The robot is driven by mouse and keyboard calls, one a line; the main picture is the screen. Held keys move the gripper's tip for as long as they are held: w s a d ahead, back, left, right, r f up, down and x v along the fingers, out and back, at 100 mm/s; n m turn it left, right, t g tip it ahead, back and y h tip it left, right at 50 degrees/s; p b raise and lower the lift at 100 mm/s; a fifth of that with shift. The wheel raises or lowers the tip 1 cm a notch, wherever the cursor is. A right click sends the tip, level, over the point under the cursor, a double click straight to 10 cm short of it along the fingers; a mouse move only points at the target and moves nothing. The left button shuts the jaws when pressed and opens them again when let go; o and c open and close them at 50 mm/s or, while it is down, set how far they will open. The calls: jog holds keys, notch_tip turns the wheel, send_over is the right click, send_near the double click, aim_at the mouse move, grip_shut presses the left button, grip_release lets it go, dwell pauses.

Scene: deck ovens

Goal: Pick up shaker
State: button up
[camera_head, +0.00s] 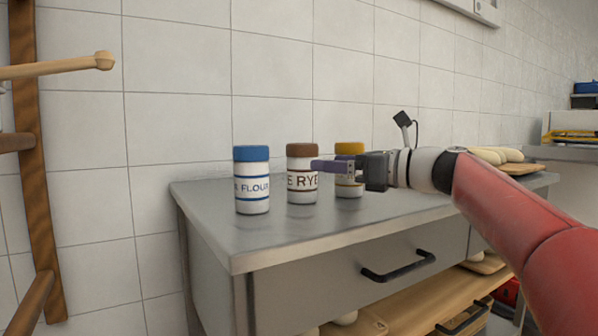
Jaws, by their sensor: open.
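Three white shakers stand upright in a row on the grey metal counter (210,218). The left shaker (252,205) has a blue lid and a label reading FLOUR. My gripper (316,166) is open and reaches in from the right, pointing left. Its purple fingers are at the height of the middle shaker's upper label and overlap its right edge in view. I cannot tell whether they touch it.
A tiled wall (180,120) stands close behind the counter. Pale dough pieces (497,155) lie on a wooden board (522,169) at the right. A drawer with a black handle (398,268) is below the counter. A wooden rack (35,180) stands at the left.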

aim_at(300, 160)
jog(key=p+x, duration=0.1)
jog(key=x, duration=0.7)
jog(key=shift+a, duration=0.2)
jog(key=c, duration=1.2)
